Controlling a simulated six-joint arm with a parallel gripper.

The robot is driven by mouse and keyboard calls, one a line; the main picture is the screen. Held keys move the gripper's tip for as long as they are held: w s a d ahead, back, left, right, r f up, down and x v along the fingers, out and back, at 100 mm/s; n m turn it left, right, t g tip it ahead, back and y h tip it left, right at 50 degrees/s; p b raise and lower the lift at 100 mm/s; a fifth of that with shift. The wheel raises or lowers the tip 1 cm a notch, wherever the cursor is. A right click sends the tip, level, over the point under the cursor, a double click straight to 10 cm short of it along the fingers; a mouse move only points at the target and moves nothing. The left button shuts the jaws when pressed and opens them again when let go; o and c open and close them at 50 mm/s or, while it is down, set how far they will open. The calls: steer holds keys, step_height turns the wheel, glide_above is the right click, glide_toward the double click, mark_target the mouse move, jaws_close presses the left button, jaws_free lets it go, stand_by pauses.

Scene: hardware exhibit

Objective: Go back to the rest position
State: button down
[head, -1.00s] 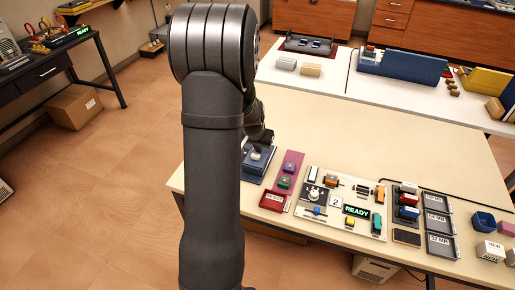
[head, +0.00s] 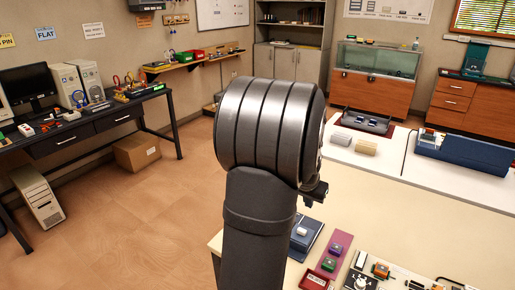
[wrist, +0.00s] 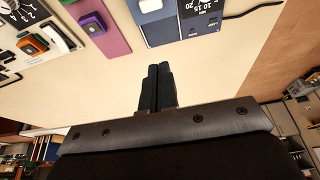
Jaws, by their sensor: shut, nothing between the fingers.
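My gripper (wrist: 158,88) shows in the wrist view with its two dark fingers together and nothing between them. It is over bare cream tabletop (wrist: 90,95), apart from the devices at the top of that view. In the head view my arm stands in the middle, and only a small dark part of the gripper end shows at its right side; the fingertips are hidden there.
A blue device (head: 306,238) and a purple panel (head: 334,252) stand on the near table, right of my arm. A control board (head: 385,275) is cut off at the bottom. Open floor lies left.

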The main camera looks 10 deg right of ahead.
steer(key=shift+f, duration=0.1)
steer(key=x, duration=0.8)
steer(key=shift+f, duration=0.3)
steer(key=shift+s+a+f, duration=0.6)
steer(key=shift+s+a, duration=0.5)
